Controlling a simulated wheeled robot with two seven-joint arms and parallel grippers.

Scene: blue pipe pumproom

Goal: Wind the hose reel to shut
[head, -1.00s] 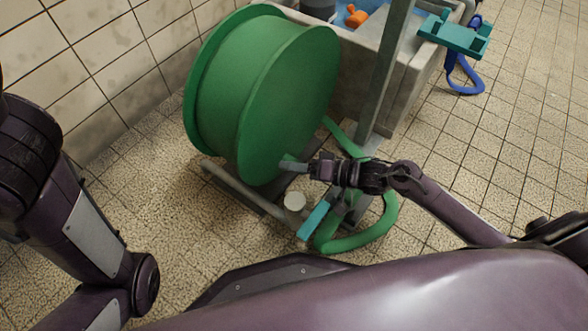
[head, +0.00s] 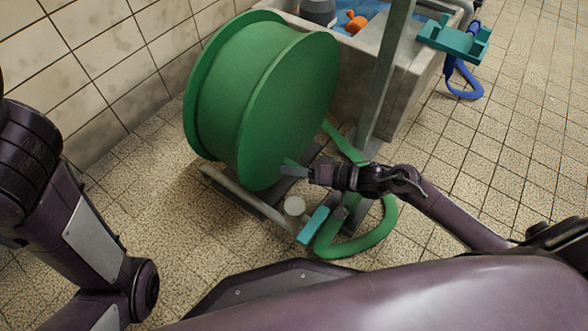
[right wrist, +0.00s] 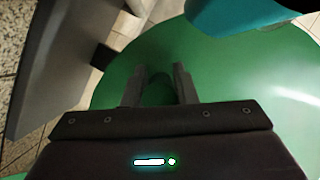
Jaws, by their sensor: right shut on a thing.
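The green hose reel (head: 285,105) stands on a low grey frame (head: 243,197) near the tiled wall. My right gripper (head: 290,171) is at the lower part of the reel's near face. In the right wrist view its two fingers (right wrist: 158,88) close on a small dark green part of the reel, seemingly its handle (right wrist: 158,82). The handle is mostly hidden by the fingers. A green hose (head: 372,238) loops on the floor just below my right arm. My left arm shows at the left, but its gripper is out of view.
A turquoise lever (head: 313,225) and a pale round cap (head: 295,205) sit close below my right gripper. A grey post (head: 386,85) and a concrete trough (head: 408,95) stand behind. A teal bracket with a blue hose (head: 465,82) is farther right. Tiled floor at right is clear.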

